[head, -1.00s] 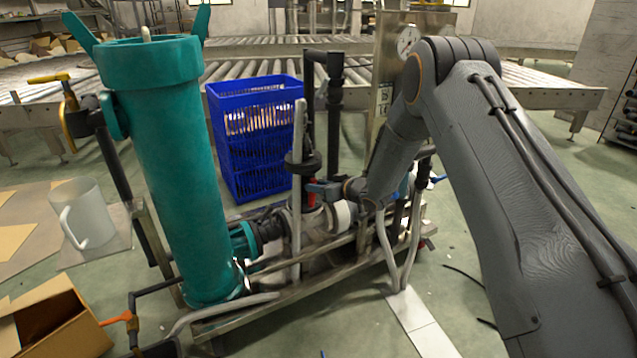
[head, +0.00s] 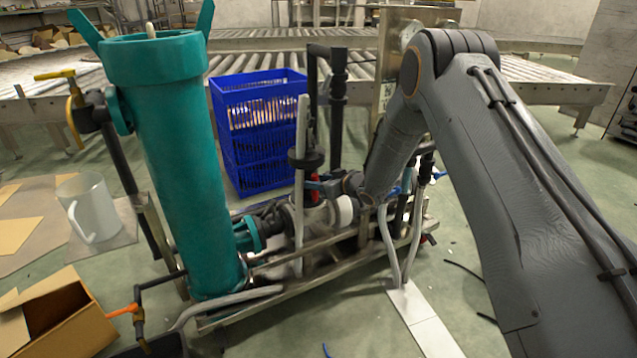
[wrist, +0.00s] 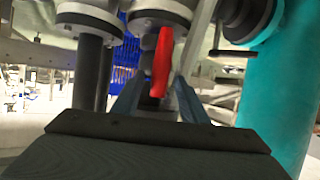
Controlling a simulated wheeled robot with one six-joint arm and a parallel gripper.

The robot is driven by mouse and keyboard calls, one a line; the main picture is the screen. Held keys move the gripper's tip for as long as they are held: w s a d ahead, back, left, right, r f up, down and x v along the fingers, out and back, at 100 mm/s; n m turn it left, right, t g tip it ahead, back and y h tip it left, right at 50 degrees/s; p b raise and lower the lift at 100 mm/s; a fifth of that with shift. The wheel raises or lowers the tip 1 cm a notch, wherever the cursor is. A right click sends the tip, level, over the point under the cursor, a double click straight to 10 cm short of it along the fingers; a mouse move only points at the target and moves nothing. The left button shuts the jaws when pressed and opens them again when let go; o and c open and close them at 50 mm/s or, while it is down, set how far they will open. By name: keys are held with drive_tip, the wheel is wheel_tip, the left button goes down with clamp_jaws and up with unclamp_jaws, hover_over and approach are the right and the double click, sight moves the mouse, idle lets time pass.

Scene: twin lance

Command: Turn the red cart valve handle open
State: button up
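The red valve handle (wrist: 162,62) hangs down in front of the grey pipework in the wrist view, its lower end between my fingers. In the head view, a small part of the red handle (head: 313,182) shows beside a black collar on the cart. My gripper (wrist: 159,82) is open, with one finger on each side of the handle's lower end. Gaps show between the handle and the fingers, and I cannot tell whether either finger touches it. In the head view my gripper (head: 322,187) is small and partly hidden by pipes.
A tall teal cylinder (head: 180,160) stands at the cart's left; it is close on the right in the wrist view (wrist: 275,90). Pale hoses and black pipes surround the valve. A blue crate (head: 258,130) stands behind.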

drive_tip(key=p+v, duration=0.2)
drive_tip(key=v, duration=0.6)
drive_tip(key=shift+f, duration=0.1)
